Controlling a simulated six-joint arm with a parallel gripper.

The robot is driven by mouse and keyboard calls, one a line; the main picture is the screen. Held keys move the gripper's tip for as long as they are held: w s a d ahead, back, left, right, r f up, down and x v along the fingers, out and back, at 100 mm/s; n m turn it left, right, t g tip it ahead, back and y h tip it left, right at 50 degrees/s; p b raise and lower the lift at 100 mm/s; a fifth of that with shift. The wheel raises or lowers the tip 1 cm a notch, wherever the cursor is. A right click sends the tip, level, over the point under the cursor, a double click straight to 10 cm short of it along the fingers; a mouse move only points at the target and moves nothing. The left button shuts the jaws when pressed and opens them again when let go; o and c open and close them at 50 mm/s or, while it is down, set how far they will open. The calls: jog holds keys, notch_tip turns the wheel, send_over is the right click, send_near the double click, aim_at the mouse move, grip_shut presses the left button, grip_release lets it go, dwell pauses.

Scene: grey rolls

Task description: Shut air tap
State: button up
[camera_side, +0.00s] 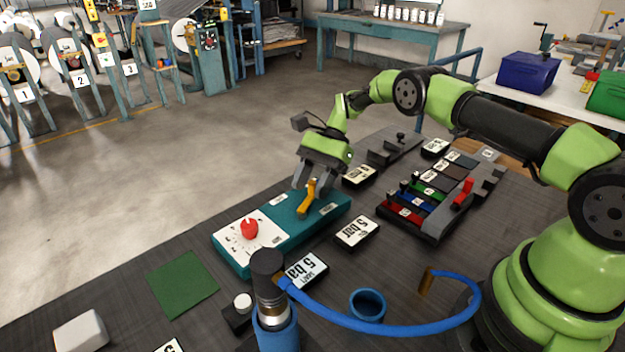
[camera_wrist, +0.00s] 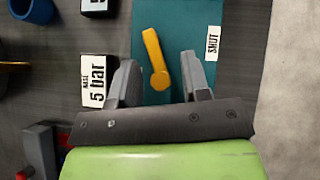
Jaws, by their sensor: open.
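The air tap is a yellow lever (camera_side: 305,202) on a teal panel (camera_side: 338,212). In the wrist view the lever (camera_wrist: 152,52) points up and slightly left from its round pivot. A white SHUT label (camera_wrist: 213,43) lies to its right, near the panel's edge. My gripper (camera_side: 313,188) is open over the tap. In the wrist view its two grey fingers (camera_wrist: 160,84) stand on either side of the pivot end, with a gap on each side. Whether the fingertips reach down to lever height is unclear.
A red knob (camera_side: 249,228) sits on the panel's white dial plate. 5 bar plates (camera_side: 357,232) lie beside the panel. A block with coloured levers (camera_side: 430,205) stands to the right. A dark post with a blue hose (camera_side: 390,327) stands in front. A green mat (camera_side: 182,283) lies at left.

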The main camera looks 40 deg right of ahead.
aim_at(312, 182)
jog(key=v, duration=0.5)
jog(key=shift+r, duration=0.2)
notch_tip(312, 182, up, 7)
jog(key=shift+f, duration=0.15)
jog(key=a+n+h, duration=0.1)
jog(key=h, duration=0.2)
jog(key=a+n+t+h, duration=0.1)
jog(key=n+h, duration=0.1)
jog(key=a+n+h, duration=0.1)
jog(key=h, duration=0.2)
jog(key=shift+s+a+f+t+h, duration=0.15)
jog(key=shift+s+f+t+h, duration=0.15)
jog(key=shift+s+f, duration=0.05)
jog(key=shift+f+n, duration=0.15)
jog(key=shift+n, duration=0.15)
notch_tip(312, 182, down, 10)
jog(key=shift+r, duration=0.2)
